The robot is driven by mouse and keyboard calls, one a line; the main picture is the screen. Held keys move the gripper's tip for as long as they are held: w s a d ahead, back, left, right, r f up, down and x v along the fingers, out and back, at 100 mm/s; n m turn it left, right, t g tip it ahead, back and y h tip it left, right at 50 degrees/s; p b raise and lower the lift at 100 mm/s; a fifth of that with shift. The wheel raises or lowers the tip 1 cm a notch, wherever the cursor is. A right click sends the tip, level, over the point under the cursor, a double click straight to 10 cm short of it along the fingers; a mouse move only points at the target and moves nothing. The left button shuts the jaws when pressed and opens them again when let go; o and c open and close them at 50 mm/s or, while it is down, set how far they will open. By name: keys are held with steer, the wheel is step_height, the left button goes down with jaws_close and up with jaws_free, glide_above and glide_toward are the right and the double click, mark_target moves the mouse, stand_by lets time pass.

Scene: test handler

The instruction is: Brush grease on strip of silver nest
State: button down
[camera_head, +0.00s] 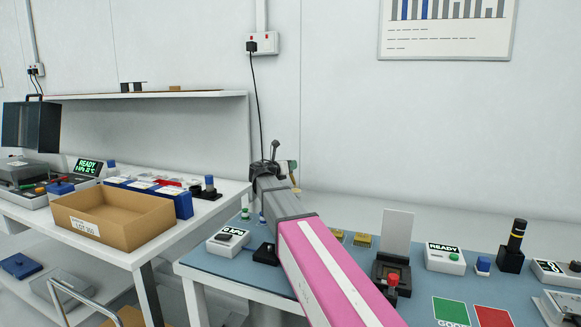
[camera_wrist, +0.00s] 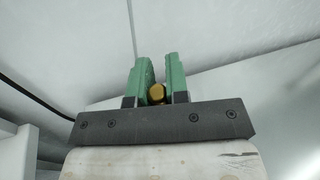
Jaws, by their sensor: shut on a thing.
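My gripper (camera_head: 293,170) is raised above the back of the blue-topped bench, in front of the white wall. In the wrist view its two green fingers (camera_wrist: 157,84) are shut on a small brass-coloured round-ended thing (camera_wrist: 156,94); whether it is the grease brush cannot be told. Two gold-coloured blocks (camera_head: 363,240) sit on the bench just right of my pink arm. No silver nest can be made out; my arm hides part of the bench. No grease can be told apart.
The blue bench (camera_head: 408,297) bears a black fixture with an upright grey plate (camera_head: 397,233), a READY box (camera_head: 444,259), a black and yellow post (camera_head: 513,246) and green and red GOOD-type pads (camera_head: 451,311). A cardboard box (camera_head: 113,218) stands on the left bench.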

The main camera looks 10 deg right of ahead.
steer(key=shift+f, duration=0.55)
stand_by(0.9)
step_height(320, 180, up, 7)
stand_by(1.1)
stand_by(0.9)
